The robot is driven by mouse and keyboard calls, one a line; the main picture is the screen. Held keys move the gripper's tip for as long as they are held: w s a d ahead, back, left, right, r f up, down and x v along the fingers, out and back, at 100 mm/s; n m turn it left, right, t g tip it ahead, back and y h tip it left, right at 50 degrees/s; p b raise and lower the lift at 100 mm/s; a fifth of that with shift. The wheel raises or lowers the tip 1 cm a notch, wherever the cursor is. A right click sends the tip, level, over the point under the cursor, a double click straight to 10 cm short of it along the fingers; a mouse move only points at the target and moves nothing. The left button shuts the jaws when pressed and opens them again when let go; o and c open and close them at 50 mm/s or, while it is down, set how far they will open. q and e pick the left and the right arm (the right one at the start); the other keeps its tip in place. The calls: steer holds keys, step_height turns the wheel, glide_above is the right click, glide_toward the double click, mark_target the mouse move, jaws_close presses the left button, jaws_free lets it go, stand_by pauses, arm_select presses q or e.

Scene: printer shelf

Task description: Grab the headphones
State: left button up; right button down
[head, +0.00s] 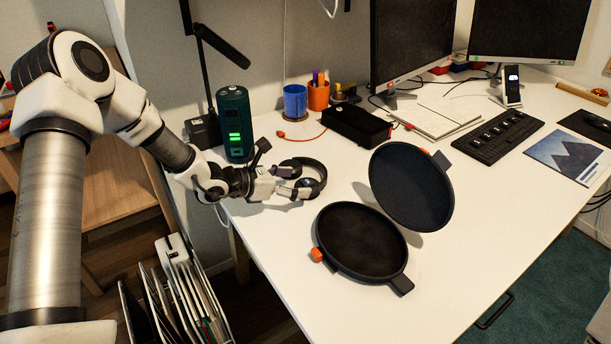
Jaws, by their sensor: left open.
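The dark headphones (318,167) lie on the white desk near its left edge, with the band curving away to the right. My left gripper (300,186) is open at their near left side. Its fingers are close to an ear cup and overlap it in the view; I cannot tell whether they touch. Part of the headphones is hidden behind the gripper. My right gripper is not in view.
An open round black case (360,240) stands right of the headphones, its lid (411,187) raised. A dark green cylinder (236,124) stands behind my left wrist. Blue (295,102) and orange (318,96) cups and a black pouch (356,126) are behind. The front desk area is clear.

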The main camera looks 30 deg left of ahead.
mark_target(308, 181)
arm_select(q)
steer(key=x, duration=0.5)
steer(key=shift+w+f, duration=0.2)
steer(key=shift+w, duration=0.05)
steer(key=shift+s+r, duration=0.1)
steer(key=shift+s, duration=0.05)
steer(key=c, duration=1.1)
